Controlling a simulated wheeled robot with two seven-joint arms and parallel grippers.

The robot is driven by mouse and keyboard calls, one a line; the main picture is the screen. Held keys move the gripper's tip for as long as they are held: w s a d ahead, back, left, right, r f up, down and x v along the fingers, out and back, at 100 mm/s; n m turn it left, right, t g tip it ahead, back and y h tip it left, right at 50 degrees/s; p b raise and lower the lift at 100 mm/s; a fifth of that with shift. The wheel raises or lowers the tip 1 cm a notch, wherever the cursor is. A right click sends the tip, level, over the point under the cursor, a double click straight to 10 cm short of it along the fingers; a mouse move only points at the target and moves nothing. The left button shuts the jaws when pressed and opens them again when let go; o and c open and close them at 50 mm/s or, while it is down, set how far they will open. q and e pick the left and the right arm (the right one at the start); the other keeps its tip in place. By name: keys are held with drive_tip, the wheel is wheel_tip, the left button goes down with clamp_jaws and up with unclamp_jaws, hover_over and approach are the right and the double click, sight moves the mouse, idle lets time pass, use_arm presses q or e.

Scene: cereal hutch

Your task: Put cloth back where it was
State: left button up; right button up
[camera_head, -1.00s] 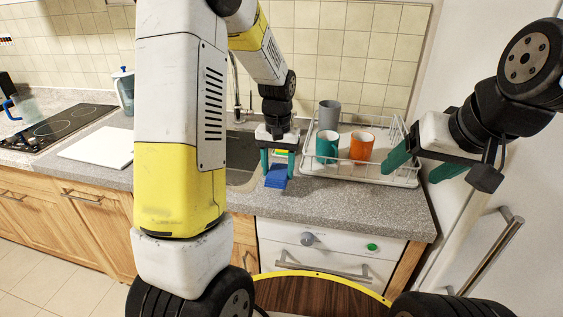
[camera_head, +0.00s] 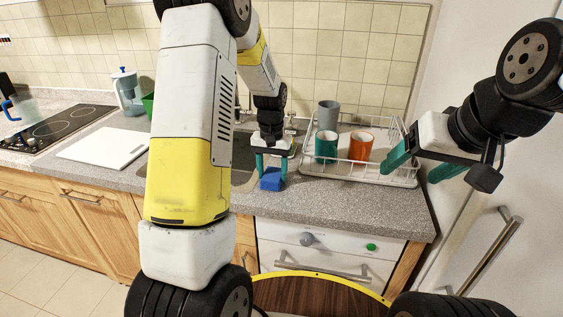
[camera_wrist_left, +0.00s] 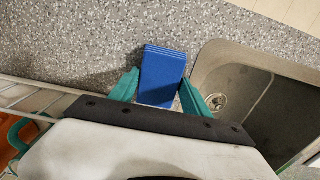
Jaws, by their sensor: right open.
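The blue cloth (camera_head: 271,181) is a folded block with ridged edges. It is between the teal fingers of my left gripper (camera_head: 271,169), over the counter strip between the sink and the dish rack. The left wrist view shows the cloth (camera_wrist_left: 161,76) with a finger against each side, right beside the sink rim. I cannot tell whether its underside touches the counter. My right gripper (camera_head: 418,168) is open and empty, in front of the rack's right end.
The white wire dish rack (camera_head: 358,178) holds a teal mug (camera_head: 326,145), an orange mug (camera_head: 361,147) and a grey cup (camera_head: 328,115). The sink (camera_wrist_left: 262,100) lies beside the cloth. The counter (camera_head: 340,205) in front of the rack is clear. A white board (camera_head: 103,147) lies at left.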

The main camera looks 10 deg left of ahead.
sight(272, 174)
use_arm(q)
drive_tip(key=o, duration=0.4)
drive_tip(key=shift+o, duration=0.2)
wheel_tip(272, 174, up, 12)
drive_tip(key=s+r+t+h, duration=0.1)
drive_tip(key=s+r+t, duration=0.2)
drive_tip(key=s+r, duration=0.8)
drive_tip(key=s+d+t+h, duration=0.1)
drive_tip(key=s+d+t, duration=0.1)
drive_tip(key=s, duration=1.1)
drive_tip(key=shift+s+f+t, duration=0.15)
drive_tip(key=shift+f+t, duration=0.2)
drive_tip(key=shift+t, duration=0.25)
drive_tip(key=shift+d, duration=0.1)
